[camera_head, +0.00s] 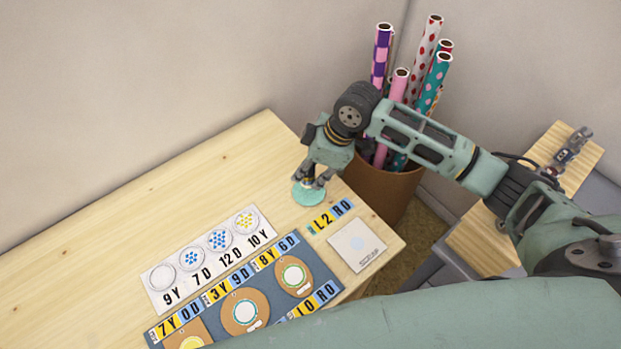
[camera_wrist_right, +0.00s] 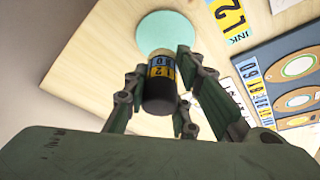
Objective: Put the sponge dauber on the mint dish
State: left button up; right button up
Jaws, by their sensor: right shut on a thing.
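The mint dish (camera_head: 306,197) is a flat pale-green disc on the wooden table, near its back right edge. It also shows at the top of the right wrist view (camera_wrist_right: 168,33). My right gripper (camera_head: 316,180) is at the dish and is shut on the sponge dauber (camera_wrist_right: 160,85), a small cylinder with a black end and a yellow-and-blue label. The dauber's far end is over or on the dish; I cannot tell whether it touches. In the head view the fingers hide most of the dauber. My left gripper is not in view.
A white card with dotted circles (camera_head: 165,297), a blue-grey board with inkpads (camera_head: 268,305) and a pale square pad (camera_head: 357,245) lie in front of the dish. A brown bin (camera_head: 385,192) with patterned rolls stands behind the table. The table's left side is clear.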

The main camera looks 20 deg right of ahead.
aim_at(311, 181)
jog(key=shift+f, duration=1.9)
jog(key=o, duration=1)
jog(key=shift+f, duration=0.1)
jog(key=v, duration=1.2)
jog(key=shift+s, duration=0.1)
